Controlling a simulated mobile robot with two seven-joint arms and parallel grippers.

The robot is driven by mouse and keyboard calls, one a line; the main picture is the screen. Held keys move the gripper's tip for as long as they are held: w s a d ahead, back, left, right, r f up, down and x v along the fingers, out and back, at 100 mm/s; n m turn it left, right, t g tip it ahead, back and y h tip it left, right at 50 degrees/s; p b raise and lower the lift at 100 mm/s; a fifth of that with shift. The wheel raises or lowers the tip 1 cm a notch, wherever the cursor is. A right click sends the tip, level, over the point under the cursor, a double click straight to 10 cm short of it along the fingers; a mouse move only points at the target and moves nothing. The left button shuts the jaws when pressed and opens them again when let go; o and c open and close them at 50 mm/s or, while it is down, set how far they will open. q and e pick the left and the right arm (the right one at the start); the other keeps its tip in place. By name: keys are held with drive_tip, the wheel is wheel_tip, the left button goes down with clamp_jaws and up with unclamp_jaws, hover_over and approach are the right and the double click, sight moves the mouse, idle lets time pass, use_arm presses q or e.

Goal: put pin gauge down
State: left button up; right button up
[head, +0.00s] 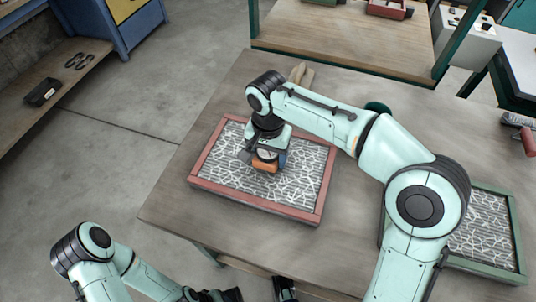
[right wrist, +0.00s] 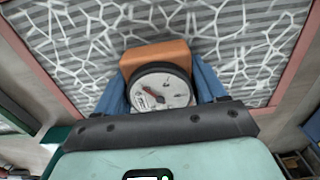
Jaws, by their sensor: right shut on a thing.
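The pin gauge has an orange block body (head: 265,166) and a round white dial, which shows clearly in the right wrist view (right wrist: 160,92). My right gripper (head: 267,160) is shut on the gauge, with blue fingers on both sides of it. The gauge is over the middle of a red-framed tray (head: 208,157) holding a striped panel covered in white fibre strands. I cannot tell whether the gauge touches the panel.
The trays lie on a brown table (head: 200,235). A green-framed tray (head: 516,235) with similar strands is at the right, partly behind my right arm. A tan object (head: 301,72) lies at the table's back edge. A red-handled tool (head: 527,140) is at the far right.

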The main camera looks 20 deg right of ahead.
drive_tip(key=shift+f, duration=0.15)
drive_tip(key=o, duration=1.2)
wheel_tip(320, 180, up, 12)
drive_tip(key=p, duration=0.3)
